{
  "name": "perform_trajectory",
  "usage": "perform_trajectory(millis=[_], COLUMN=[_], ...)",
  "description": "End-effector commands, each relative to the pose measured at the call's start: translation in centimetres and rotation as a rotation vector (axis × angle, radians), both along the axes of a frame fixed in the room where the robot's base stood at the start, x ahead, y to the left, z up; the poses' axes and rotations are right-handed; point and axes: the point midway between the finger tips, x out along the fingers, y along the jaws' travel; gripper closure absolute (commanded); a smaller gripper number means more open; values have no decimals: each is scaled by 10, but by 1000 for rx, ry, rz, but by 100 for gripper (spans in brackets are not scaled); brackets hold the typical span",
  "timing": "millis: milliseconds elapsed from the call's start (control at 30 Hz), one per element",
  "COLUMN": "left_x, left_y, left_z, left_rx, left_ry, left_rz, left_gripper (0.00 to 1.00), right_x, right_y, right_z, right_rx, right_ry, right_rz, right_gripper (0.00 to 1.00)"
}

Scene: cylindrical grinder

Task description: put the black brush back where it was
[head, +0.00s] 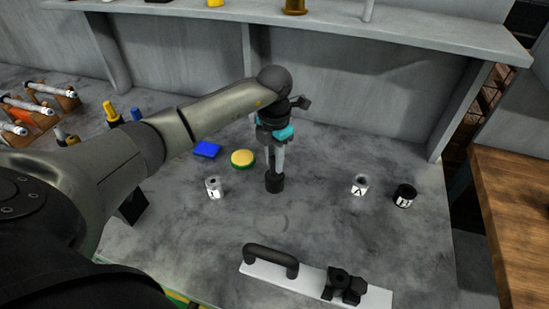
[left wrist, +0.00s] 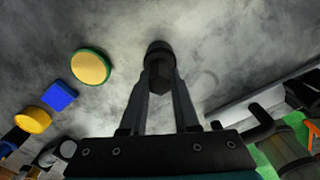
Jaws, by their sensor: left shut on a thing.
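My left gripper (head: 275,160) points down over the middle of the grey table. It is shut on a short black cylindrical piece (head: 274,184), which I take for the black brush. In the left wrist view the gripper (left wrist: 162,85) has its two fingers closed around this black piece (left wrist: 160,60). I cannot tell whether its lower end touches the table. A faint ring mark (head: 271,223) lies on the table just in front of it, and the mark also shows right of the fingers in the left wrist view (left wrist: 208,84). My right gripper is not in view.
A blue block (head: 207,149) and a yellow-green disc (head: 243,158) lie behind left. A white cup (head: 214,188) stands left; another white cup (head: 360,185) and a black cup (head: 405,195) stand right. A white plate with a black handle (head: 271,258) lies in front. A shelf (head: 330,22) runs behind.

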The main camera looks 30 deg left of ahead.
Motion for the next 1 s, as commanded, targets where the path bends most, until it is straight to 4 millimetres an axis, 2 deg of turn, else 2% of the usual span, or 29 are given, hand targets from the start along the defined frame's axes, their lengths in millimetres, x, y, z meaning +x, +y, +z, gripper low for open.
perform_trajectory(millis=[33, 300, 533, 667, 767, 1000], left_x=[0, 0, 0, 0, 1, 1], left_y=[0, 0, 0, 0, 0, 0], left_z=[-2, -1, 0, 7, 21, 76], left_rx=[0, 0, 0, 0, 1, 2], left_ry=[0, 0, 0, -1, -3, -5], left_rz=[1, 0, 0, 0, -1, 0], left_gripper=[70, 41, 41, 41, 41, 41], right_x=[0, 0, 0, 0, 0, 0], right_y=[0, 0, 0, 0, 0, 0], right_z=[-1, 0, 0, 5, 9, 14], right_rx=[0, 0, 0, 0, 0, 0], right_ry=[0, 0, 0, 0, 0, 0], right_rz=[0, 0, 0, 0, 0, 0], right_gripper=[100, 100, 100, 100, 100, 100])
